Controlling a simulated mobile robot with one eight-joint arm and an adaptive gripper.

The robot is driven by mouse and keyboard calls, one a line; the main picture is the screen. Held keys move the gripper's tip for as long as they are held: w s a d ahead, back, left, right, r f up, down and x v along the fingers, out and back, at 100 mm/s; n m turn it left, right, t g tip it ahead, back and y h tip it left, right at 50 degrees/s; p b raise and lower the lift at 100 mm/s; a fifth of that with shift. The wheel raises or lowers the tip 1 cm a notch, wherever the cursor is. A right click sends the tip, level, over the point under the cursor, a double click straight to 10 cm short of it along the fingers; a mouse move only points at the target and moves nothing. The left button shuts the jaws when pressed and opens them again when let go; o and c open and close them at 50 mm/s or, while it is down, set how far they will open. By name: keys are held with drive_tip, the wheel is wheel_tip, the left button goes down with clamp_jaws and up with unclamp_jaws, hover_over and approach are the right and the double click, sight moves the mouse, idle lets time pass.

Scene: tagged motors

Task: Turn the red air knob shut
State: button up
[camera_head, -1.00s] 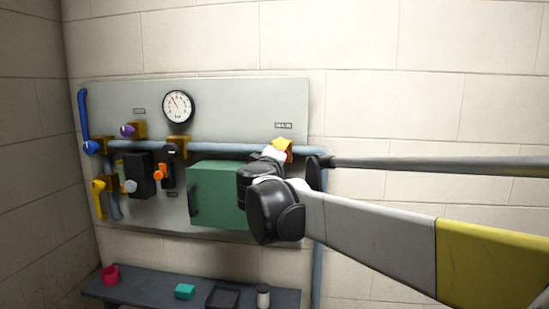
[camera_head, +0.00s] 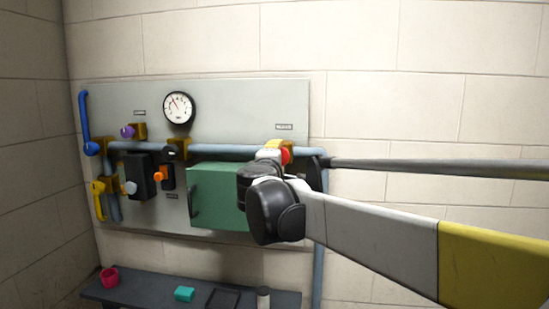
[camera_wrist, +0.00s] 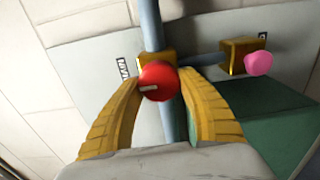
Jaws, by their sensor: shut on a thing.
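The red air knob (camera_wrist: 158,82) sits on a yellow valve block on the blue-grey pipe, with a short pale mark on its face, in the wrist view. The two yellow fingers of my gripper (camera_wrist: 160,79) are shut on it, one on each side. In the head view the red knob (camera_head: 286,156) shows at the right end of the panel, beside my gripper (camera_head: 272,152), which partly hides it and its block.
A pink knob (camera_wrist: 258,64) on a yellow block stands close by. The green box (camera_head: 218,196) is below left of my gripper. A gauge (camera_head: 178,107) and several other valves are on the panel (camera_head: 230,105). A dark shelf (camera_head: 140,293) with small objects is below.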

drive_tip(key=shift+r, duration=0.1)
drive_tip(key=o, duration=1.1)
drive_tip(key=shift+w, duration=0.1)
drive_tip(key=shift+o, duration=0.2)
drive_tip(key=s+a, duration=0.2)
drive_tip(key=s, duration=0.9)
drive_tip(key=shift+s+a, duration=0.15)
drive_tip(key=shift+s, duration=0.25)
